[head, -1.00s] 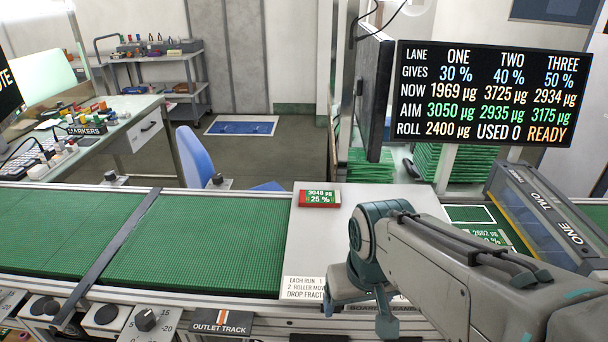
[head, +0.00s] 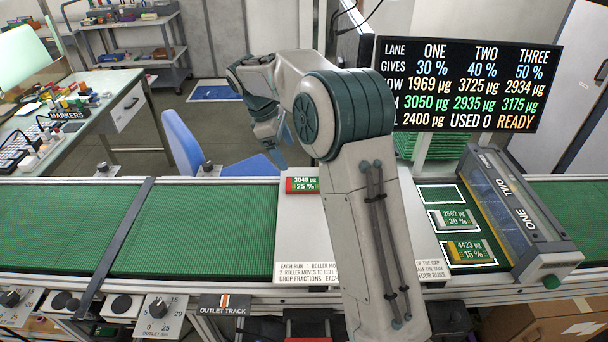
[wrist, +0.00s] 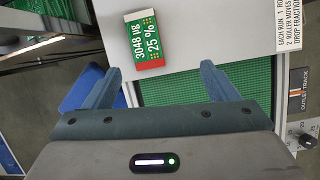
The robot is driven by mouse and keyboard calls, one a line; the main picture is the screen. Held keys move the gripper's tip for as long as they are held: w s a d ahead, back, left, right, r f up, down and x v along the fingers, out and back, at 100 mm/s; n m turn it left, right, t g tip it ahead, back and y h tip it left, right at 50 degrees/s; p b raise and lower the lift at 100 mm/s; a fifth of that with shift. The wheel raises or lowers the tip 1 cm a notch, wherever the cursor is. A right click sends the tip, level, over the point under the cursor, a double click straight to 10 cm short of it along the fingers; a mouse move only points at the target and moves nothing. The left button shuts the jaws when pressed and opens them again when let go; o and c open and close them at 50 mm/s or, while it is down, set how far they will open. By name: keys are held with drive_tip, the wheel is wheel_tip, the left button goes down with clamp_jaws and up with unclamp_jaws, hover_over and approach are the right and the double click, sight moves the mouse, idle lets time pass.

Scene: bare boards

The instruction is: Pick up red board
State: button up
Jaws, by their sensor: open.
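In the wrist view the red board (wrist: 143,38) lies ahead of the fingertips, tilted in the picture. My gripper (wrist: 158,80) is open and empty, its two fingers apart, and the board is beyond them, not between them. In the head view my gripper (head: 277,140) shows above and left of the board.
A green conveyor (head: 195,225) runs left of the pale plate (head: 300,240). A blue chair (head: 190,145) stands behind.

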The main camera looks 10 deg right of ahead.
drive_tip(key=w+n, duration=0.1)
drive_tip(key=w, duration=0.2)
drive_tip(key=p, duration=0.2)
approach(304, 183)
wheel_tip(304, 183, down, 3)
drive_tip(key=shift+r+n, duration=0.2)
drive_tip(key=shift+n, duration=0.1)
drive_tip(key=shift+h, duration=0.3)
drive_tip(key=shift+p+x, duration=1)
drive_tip(key=shift+x, duration=1.8)
drive_tip(key=shift+d+r, duration=0.1)
drive_tip(key=shift+d, duration=0.05)
drive_tip(key=shift+c, duration=0.3)
drive_tip(key=c, duration=1)
